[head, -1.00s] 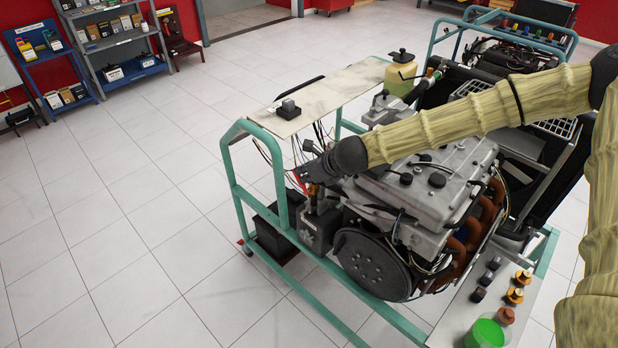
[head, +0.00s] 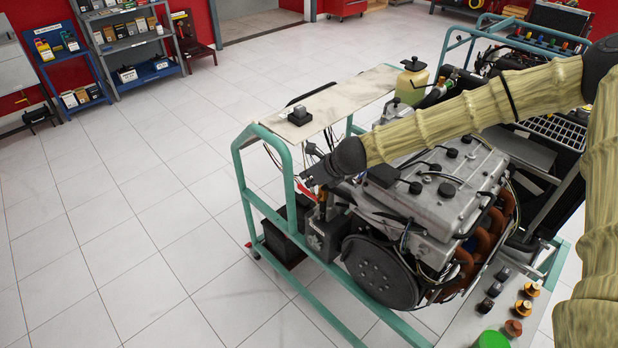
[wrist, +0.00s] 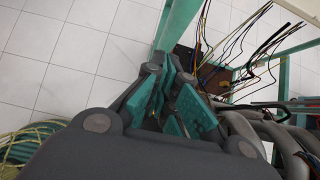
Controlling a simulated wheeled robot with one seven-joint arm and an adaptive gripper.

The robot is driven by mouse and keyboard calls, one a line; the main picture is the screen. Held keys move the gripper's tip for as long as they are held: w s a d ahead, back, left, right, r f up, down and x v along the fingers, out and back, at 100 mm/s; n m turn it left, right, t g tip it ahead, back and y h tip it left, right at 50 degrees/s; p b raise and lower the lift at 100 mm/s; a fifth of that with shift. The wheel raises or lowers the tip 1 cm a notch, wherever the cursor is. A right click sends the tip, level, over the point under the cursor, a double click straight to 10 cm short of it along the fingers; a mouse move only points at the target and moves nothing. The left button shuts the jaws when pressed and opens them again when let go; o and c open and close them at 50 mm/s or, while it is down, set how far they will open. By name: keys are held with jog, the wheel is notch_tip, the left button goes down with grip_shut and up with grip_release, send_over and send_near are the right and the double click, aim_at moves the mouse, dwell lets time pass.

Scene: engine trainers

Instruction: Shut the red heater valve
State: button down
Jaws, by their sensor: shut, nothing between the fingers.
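My gripper (head: 308,180) is at the front left of the engine (head: 440,190), under the end of the pale top board (head: 330,105). Its fingers are shut with nothing between them. In the wrist view my gripper (wrist: 178,98) shows teal pads close together beside a green frame post (wrist: 178,25). I cannot clearly make out the red heater valve. A small red part (head: 306,191) shows just below the fingertips in the head view, but I cannot tell whether it is the valve or a cable. My gripper hides much of that area.
The green stand frame (head: 245,185) surrounds the engine's left side. Loose coloured wires (wrist: 250,50) hang near my fingers. A black box (head: 318,238) sits below them. A yellowish bottle (head: 411,82) stands behind. Tiled floor (head: 130,240) at left is clear.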

jog(key=shift+a+r+p, duration=0.15)
jog(key=shift+r+p, duration=0.2)
jog(key=shift+r, duration=0.45)
jog(key=shift+r, duration=0.1)
notch_tip(320, 180, up, 4)
jog(key=p, duration=0.4)
notch_tip(320, 180, up, 8)
jog(key=b, duration=0.2)
send_over(309, 191)
jog(key=w+a, duration=0.3)
jog(key=w, duration=0.1)
jog(key=shift+r, duration=0.2)
